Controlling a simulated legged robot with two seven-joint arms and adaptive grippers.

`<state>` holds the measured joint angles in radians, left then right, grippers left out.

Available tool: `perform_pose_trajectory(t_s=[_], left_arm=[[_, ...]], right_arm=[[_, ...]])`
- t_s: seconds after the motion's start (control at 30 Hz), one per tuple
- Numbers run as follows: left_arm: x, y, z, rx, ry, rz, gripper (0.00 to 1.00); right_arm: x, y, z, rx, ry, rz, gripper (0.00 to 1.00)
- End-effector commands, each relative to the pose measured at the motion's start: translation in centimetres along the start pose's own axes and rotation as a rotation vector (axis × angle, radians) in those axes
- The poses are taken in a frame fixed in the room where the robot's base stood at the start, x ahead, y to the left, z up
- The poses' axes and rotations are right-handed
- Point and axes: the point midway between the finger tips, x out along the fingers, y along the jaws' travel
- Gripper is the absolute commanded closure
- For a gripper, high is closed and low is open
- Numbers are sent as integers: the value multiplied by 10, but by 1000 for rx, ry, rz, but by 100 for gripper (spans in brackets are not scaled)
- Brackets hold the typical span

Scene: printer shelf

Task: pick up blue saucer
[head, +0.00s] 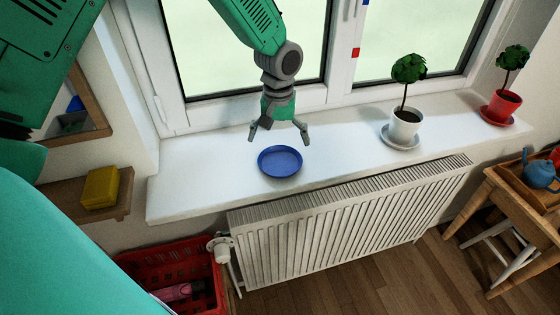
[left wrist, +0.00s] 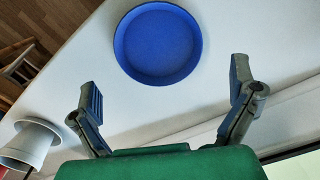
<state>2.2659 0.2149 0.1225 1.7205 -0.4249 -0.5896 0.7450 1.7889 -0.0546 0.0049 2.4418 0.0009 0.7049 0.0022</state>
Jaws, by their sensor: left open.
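The blue saucer (head: 280,162) lies flat on the white windowsill near its front edge. It also shows in the left wrist view (left wrist: 158,43), empty, just beyond the fingertips. My left gripper (head: 279,133) is open and empty above the sill, at the window side of the saucer. In the left wrist view its two spread fingers (left wrist: 165,92) are apart from the saucer, which lies between and ahead of them. My right gripper is not in view.
A white pot with a small tree (head: 405,125) stands on a saucer to the right. A red potted tree (head: 502,106) stands farther right. A radiator (head: 340,220) is below the sill. A yellow block (head: 100,187) sits on a wooden shelf at left. The sill around the blue saucer is clear.

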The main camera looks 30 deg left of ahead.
Motion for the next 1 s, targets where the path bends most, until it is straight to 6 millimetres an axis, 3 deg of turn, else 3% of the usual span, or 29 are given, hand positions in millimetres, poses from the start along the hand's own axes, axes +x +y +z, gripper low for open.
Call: perform_pose_trajectory(t_s=[0.27, 0.57, 0.87, 0.97, 1.0], left_arm=[[23, 0, 0, 0, 1, 0, 0], [65, -1, -2, 1, -1, 0, 0], [70, -1, -2, 1, 3, 2, 0], [70, -1, -2, 1, 3, 1, 35], [70, 0, -2, 1, 3, 1, 38]], right_arm=[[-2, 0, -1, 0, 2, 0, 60], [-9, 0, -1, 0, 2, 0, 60], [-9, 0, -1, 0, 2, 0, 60], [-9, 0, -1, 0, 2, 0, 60], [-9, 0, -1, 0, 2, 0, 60]])
